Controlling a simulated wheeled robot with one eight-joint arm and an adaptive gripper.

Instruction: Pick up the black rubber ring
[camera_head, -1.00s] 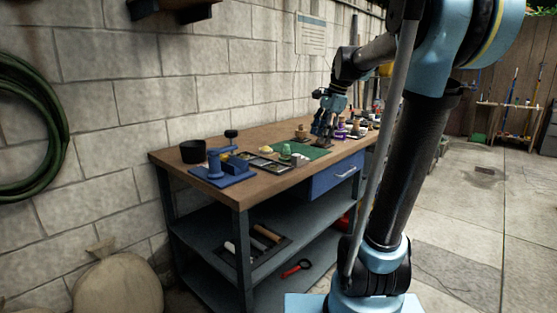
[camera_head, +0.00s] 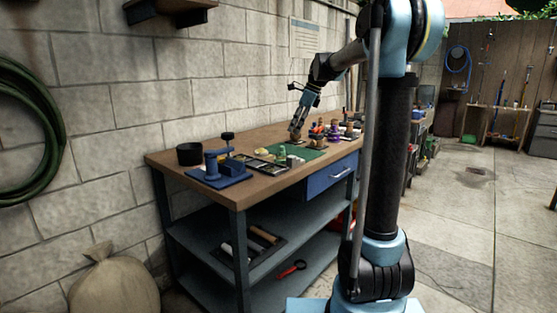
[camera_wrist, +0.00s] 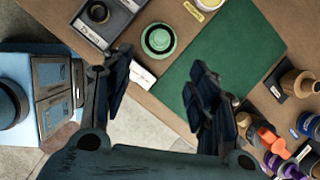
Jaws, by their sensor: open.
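A small black ring (camera_wrist: 97,11), which looks like the rubber ring, lies in a compartment of a grey sorting tray (camera_wrist: 73,28) at the top left of the wrist view. The tray also shows on the workbench in the head view (camera_head: 262,168), where the ring is too small to make out. My gripper (camera_wrist: 160,85) is open and empty, its fingers spread above the bench's front edge and a green mat (camera_wrist: 222,62). The ring is beyond the left finger, apart from it.
Bottles and brown knobs (camera_wrist: 298,83) crowd the right side. The stone wall is close behind.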

